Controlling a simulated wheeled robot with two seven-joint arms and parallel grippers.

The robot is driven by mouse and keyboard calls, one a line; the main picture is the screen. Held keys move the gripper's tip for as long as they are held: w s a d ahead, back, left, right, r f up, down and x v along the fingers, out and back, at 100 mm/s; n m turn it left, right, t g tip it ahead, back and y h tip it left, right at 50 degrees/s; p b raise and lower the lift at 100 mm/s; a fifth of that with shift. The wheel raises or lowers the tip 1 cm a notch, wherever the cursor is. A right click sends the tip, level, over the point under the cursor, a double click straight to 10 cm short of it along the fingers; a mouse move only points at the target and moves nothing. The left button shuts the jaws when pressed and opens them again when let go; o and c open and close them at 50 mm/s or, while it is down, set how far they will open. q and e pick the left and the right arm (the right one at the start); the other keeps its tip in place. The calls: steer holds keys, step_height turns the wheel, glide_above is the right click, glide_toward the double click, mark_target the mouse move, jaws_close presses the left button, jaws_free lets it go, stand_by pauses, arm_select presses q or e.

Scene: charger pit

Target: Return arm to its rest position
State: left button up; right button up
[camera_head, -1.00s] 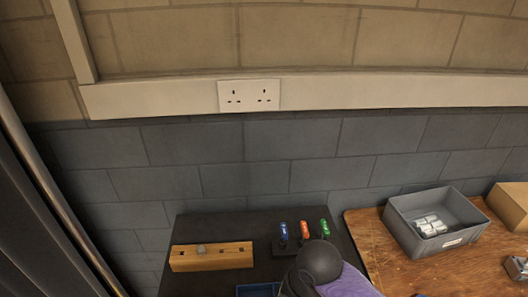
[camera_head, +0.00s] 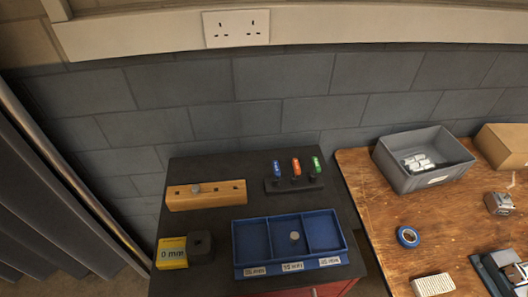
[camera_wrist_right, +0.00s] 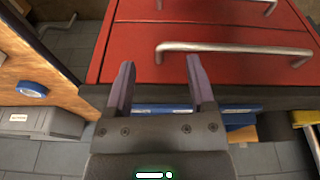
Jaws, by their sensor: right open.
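My right gripper (camera_wrist_right: 161,85) shows in the right wrist view. Its two fingers are apart and nothing is between them. It is in front of a red drawer cabinet (camera_wrist_right: 215,38) with silver bar handles (camera_wrist_right: 230,48). No part of either arm shows in the head view. My left gripper is in neither view.
The black bench top (camera_head: 205,226) holds a wooden block (camera_head: 222,193), a rack of colored-handled tools (camera_head: 293,184), a yellow box (camera_head: 171,253) and a blue three-compartment tray (camera_head: 290,265) with a small grey round piece (camera_head: 294,236). A wooden table (camera_head: 372,225) with a grey bin (camera_head: 432,178) stands right.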

steer(key=s+d+f+g+b, duration=0.1)
steer(key=s+d+f, duration=0.2)
steer(key=s+f, duration=1.3)
step_height(320, 180, down, 3)
steer(key=shift+f+g, duration=0.1)
steer(key=shift+g, duration=0.3)
steer(key=shift+d, duration=0.15)
